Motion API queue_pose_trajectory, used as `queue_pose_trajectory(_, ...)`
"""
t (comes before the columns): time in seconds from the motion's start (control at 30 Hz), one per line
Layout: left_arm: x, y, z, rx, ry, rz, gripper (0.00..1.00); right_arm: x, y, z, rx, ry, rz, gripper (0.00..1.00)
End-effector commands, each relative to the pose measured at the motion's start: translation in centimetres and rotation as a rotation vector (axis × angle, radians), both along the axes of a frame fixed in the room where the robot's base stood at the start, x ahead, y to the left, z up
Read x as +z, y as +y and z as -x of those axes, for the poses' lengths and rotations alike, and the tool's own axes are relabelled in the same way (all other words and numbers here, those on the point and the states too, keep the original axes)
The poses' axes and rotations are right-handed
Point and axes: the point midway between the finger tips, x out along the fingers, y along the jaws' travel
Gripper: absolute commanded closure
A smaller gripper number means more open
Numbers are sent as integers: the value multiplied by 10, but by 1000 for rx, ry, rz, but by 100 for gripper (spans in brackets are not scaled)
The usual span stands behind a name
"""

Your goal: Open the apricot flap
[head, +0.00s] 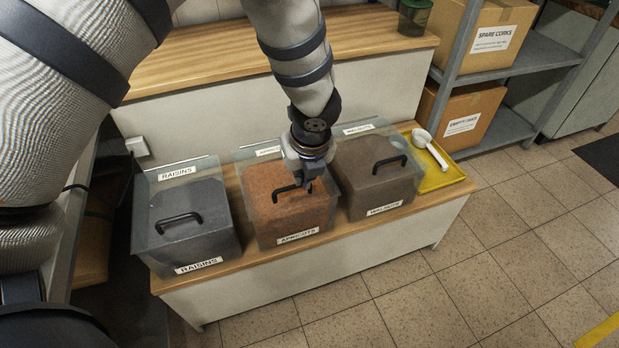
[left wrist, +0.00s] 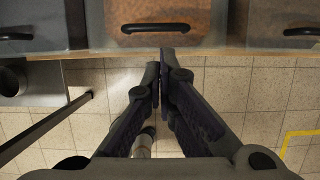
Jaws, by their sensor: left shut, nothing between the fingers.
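The apricot bin (head: 262,222) is the middle of three clear bins on the bench, filled with orange-brown contents and labelled APRICOTS. Its clear flap (head: 262,177) lies down over the sloping front, with a black bar handle (head: 284,189). The handle also shows at the top of the left wrist view (left wrist: 155,28). My left gripper (head: 308,186) hangs over the bin's front near the handle's right end. In the left wrist view its fingertips (left wrist: 160,66) are together and empty, just below the handle and apart from it. My right gripper is not in view.
The raisins bin (head: 185,222) stands to the left and the walnuts bin (head: 376,180) close on the right. A white scoop (head: 428,145) lies on a yellow tray (head: 447,176) at the bench's right end. The tiled floor in front is clear.

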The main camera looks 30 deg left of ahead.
Motion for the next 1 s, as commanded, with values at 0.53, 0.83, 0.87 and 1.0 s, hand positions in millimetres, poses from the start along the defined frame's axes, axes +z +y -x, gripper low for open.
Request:
queue_pose_trajectory(0.53,-91,21,-15,1,9,1,100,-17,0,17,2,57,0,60)
queue_pose_trajectory(0.83,-96,23,-17,2,4,3,100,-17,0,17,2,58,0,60)
queue_pose_trajectory(0.87,-96,23,-17,3,4,3,100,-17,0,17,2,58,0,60)
queue_pose_trajectory(1.0,-95,23,-17,4,6,4,100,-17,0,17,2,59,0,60)
